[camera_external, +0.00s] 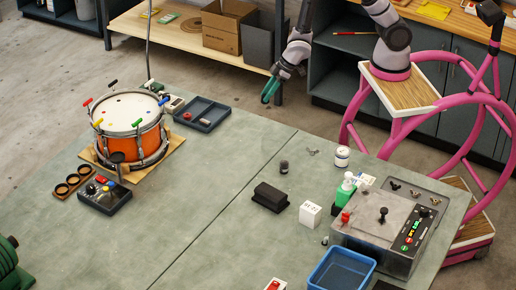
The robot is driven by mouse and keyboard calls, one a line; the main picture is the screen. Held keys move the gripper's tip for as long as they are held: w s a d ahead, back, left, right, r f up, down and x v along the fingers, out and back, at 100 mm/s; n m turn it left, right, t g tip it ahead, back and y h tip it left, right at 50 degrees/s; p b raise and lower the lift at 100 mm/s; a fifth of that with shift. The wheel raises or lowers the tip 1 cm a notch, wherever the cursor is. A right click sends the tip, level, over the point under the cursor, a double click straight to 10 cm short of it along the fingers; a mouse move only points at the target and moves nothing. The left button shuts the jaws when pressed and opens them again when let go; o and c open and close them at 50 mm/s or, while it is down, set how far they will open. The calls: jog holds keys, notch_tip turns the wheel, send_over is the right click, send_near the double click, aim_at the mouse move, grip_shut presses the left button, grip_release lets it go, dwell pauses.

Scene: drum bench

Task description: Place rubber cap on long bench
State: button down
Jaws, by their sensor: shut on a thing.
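My gripper (270,90), with teal fingers, hangs in the air beyond the far edge of the large green-grey bench (215,195), in front of the wooden shelf bench (185,35). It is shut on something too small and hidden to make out. I cannot tell whether that is the rubber cap. A small dark cylinder (284,167) stands upright on the green-grey bench, apart from my gripper; I cannot tell what it is.
A drum (140,140) on a wooden board and a dark tray (206,116) are at left. A black block (270,197), white box (310,213), green bottle (345,190), blue bin (342,270) and control box (390,225) crowd the right. The bench's middle is mostly clear.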

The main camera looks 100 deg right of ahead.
jog(key=w+a+n, duration=0.1)
jog(key=w+a, duration=0.3)
jog(key=w, duration=0.8)
jog(key=w+a+r+y, duration=0.1)
jog(key=w+a, duration=0.3)
jog(key=w, duration=0.8)
jog(key=w+a+n, duration=0.1)
jog(key=w+a, duration=0.3)
jog(key=w, duration=0.8)
jog(key=f, duration=0.9)
jog(key=shift+s+a+f, duration=0.1)
jog(key=shift+a+f, duration=0.1)
jog(key=shift+f, duration=0.15)
jog(key=c, duration=0.6)
grip_release()
